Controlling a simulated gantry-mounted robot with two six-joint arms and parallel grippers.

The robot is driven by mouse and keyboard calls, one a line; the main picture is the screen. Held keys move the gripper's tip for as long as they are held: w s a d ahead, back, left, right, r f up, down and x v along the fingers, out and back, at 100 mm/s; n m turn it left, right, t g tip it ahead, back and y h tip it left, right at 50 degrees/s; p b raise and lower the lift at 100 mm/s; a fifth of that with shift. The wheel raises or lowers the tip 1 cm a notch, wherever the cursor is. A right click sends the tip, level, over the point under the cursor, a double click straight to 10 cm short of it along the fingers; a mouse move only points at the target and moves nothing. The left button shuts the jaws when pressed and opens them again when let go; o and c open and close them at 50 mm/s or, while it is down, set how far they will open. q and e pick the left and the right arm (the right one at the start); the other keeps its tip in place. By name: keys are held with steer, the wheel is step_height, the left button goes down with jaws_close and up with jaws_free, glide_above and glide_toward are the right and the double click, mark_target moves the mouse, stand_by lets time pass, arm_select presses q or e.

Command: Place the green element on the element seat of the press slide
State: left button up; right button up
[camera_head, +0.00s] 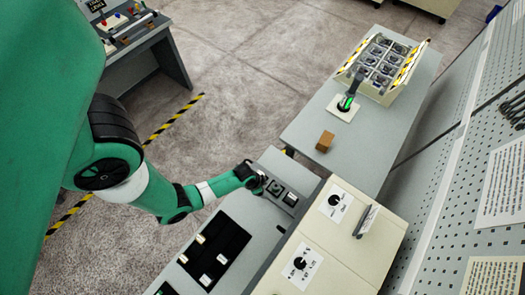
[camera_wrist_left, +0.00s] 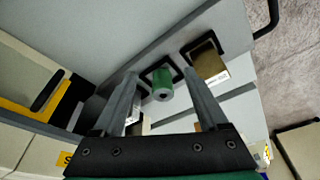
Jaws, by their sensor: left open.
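In the left wrist view the green element (camera_wrist_left: 162,83), a short cylinder with a hole in its end, stands in a square black frame on a grey bar. My left gripper (camera_wrist_left: 160,76) is open, its two fingers on either side of the green element with visible gaps. I cannot tell how far the fingertips are from the bar. I cannot tell for sure which part is the seat of the press slide. My right gripper is not in view.
A brown block (camera_wrist_left: 208,62) sits in another black frame beside the green element. In the head view, a table holds a wooden block (camera_head: 325,141), a green-and-black upright object (camera_head: 347,103) and a tray (camera_head: 393,50) of parts. A cream control box (camera_head: 345,240) stands at right.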

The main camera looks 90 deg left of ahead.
arm_select(q)
steer(key=s+d, duration=0.1)
steer(key=s, duration=0.5)
steer(key=shift+s+d, duration=0.3)
steer(key=shift+d, duration=0.05)
